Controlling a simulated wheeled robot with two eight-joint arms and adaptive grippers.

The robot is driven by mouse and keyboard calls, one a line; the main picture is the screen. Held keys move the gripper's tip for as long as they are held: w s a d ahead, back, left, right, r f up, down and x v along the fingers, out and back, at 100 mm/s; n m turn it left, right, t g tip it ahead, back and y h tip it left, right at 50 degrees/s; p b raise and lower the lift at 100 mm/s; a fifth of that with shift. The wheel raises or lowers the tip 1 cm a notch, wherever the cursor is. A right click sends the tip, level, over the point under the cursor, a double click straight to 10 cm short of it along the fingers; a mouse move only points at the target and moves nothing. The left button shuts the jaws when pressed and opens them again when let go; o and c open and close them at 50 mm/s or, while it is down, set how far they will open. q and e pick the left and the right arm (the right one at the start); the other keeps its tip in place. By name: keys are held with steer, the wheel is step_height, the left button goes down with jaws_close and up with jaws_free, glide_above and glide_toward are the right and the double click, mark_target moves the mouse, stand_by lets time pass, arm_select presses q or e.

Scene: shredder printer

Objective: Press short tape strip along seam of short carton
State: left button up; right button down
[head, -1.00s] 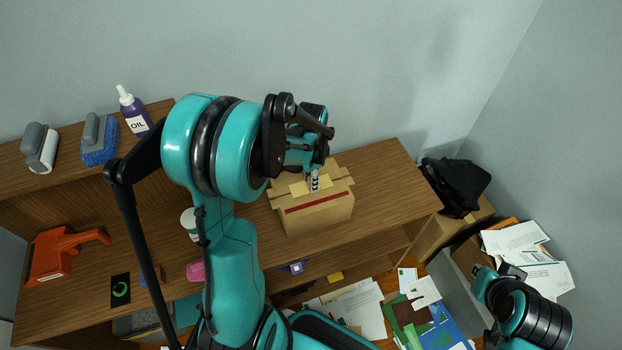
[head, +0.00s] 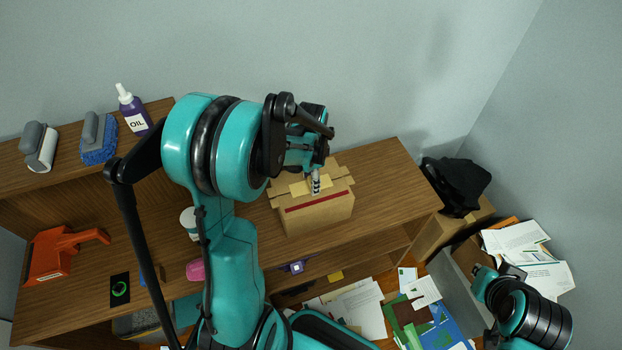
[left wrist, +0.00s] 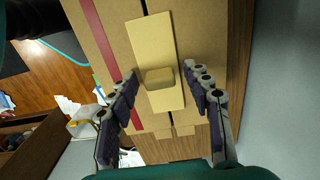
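The short carton (head: 318,215) stands on the wooden desktop with a red stripe on its side. The pale yellow tape strip (left wrist: 150,50) lies along the dark seam on the carton's top in the left wrist view. A small tan block (left wrist: 160,78) sits on the strip. My left gripper (left wrist: 163,75) is over the carton top, its fingers open on either side of the block with gaps visible. It also shows in the head view (head: 315,180), partly hiding the strip. My right arm is at the lower right; its fingers cannot be made out clearly.
A purple oil bottle (head: 133,110), a blue brush (head: 99,140) and a grey-white brush (head: 39,148) stand on the left shelf. An orange tool (head: 62,252) is at the far left. Papers (head: 525,255) lie at the right. The desktop right of the carton is clear.

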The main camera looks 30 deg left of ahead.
arm_select(q)
step_height(320, 180, up, 12)
stand_by(0.7)
